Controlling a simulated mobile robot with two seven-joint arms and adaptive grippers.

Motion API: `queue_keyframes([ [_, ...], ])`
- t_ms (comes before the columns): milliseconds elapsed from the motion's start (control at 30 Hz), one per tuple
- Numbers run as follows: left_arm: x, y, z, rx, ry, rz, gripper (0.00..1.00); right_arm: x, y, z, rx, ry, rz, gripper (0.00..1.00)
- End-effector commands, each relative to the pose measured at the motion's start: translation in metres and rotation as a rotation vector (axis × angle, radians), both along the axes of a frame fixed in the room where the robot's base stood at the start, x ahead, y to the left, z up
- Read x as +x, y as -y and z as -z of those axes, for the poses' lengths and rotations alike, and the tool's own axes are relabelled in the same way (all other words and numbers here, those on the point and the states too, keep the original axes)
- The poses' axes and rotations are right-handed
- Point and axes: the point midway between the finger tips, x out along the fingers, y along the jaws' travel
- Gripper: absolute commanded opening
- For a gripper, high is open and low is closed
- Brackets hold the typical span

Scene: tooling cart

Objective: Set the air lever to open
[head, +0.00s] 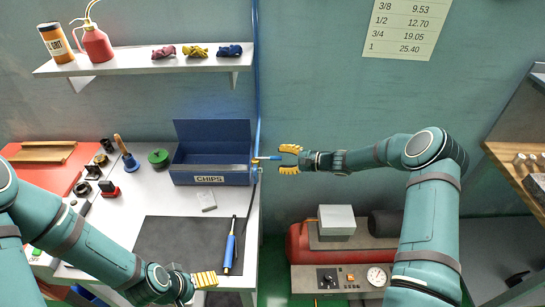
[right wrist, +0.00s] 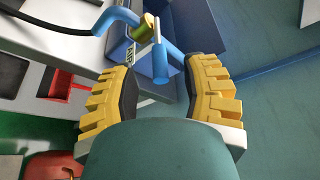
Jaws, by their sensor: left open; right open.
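The air lever (head: 268,158) has a blue grip and sits on a small brass valve on the blue air pipe (head: 257,105) at the bench's right edge. It sticks out sideways to the right, across the upright pipe. My right gripper (head: 283,159) is open, its yellow fingers pointing left at the lever's end. In the right wrist view the blue grip (right wrist: 161,64) lies between the two open fingers (right wrist: 160,70), with gaps on both sides. The brass valve (right wrist: 143,28) shows beyond it. My left gripper (head: 207,279) is open and low over the dark mat, away from the lever.
A blue CHIPS bin (head: 212,160) stands just left of the valve. A blue-handled tool (head: 230,250) lies on the dark mat (head: 180,237). A red compressor (head: 300,248) with a gauge stands below my right arm. The wall space around the right gripper is clear.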

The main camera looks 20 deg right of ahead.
Motion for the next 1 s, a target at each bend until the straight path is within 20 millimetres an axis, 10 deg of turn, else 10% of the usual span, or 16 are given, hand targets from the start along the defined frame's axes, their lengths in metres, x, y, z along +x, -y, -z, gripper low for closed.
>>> queue_keyframes([
  [667, 0.0, 0.0, -0.004, 0.0, -0.001, 0.001, 0.84, 0.023, -0.032, 0.009, -0.001, -0.001, 0.0, 0.48],
  [800, 0.0, 0.0, -0.004, 0.0, -0.001, 0.001, 0.84, 0.022, -0.032, 0.009, -0.001, -0.001, 0.0, 0.0],
  [1000, 0.0, 0.0, -0.004, 0.0, -0.001, 0.001, 0.84, 0.022, -0.032, 0.008, -0.001, -0.001, -0.001, 0.0],
])
